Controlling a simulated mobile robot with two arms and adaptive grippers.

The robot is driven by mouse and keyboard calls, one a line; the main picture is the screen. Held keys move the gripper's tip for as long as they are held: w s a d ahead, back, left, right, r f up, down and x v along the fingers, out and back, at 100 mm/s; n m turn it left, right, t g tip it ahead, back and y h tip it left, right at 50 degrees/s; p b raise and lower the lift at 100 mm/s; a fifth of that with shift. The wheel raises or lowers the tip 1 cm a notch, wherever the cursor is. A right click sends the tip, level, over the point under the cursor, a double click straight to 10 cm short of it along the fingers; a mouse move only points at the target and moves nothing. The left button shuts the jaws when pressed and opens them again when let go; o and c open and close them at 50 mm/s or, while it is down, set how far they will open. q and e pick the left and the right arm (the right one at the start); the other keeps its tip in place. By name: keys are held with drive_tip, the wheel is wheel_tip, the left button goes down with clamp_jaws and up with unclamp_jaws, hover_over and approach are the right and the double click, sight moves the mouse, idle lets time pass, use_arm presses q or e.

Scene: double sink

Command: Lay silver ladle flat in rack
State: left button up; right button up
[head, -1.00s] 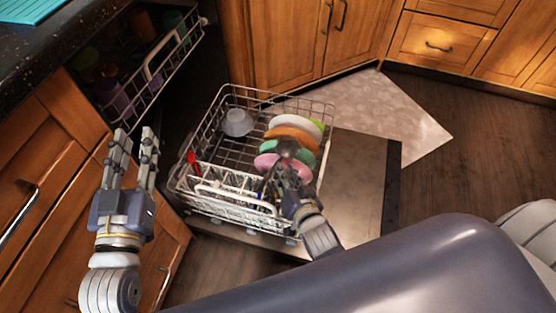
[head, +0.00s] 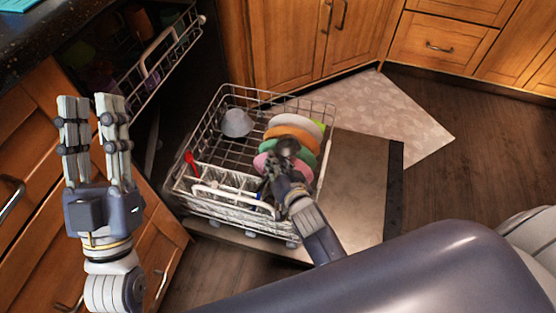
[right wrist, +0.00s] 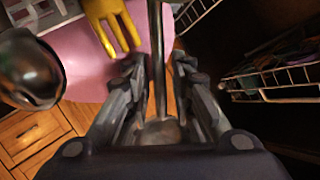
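A dark, shiny round bowl, apparently of the silver ladle (head: 287,147), shows beside my right gripper over the rack (head: 236,158) in the head view. A shiny round bowl is also at the left edge of the right wrist view (right wrist: 32,70). My right gripper (head: 272,170) is over the front right of the rack. In the right wrist view a thin metal shaft (right wrist: 157,45) runs between its fingers. I cannot tell whether they press on it, or whether the shaft belongs to that bowl. My left gripper (head: 86,98) is open and empty, left of the rack.
Several coloured plates (head: 292,134) stand at the rack's right, and a pale bowl (head: 237,122) at its back. A red-handled utensil (head: 191,160) is near the utensil basket (head: 226,182). An upper rack (head: 165,55) is at upper left. A yellow fork-like utensil (right wrist: 112,25) is near my right fingers.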

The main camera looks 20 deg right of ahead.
drive_tip(key=shift+c, duration=0.2)
clamp_jaws()
drive_tip(key=shift+r, duration=0.15)
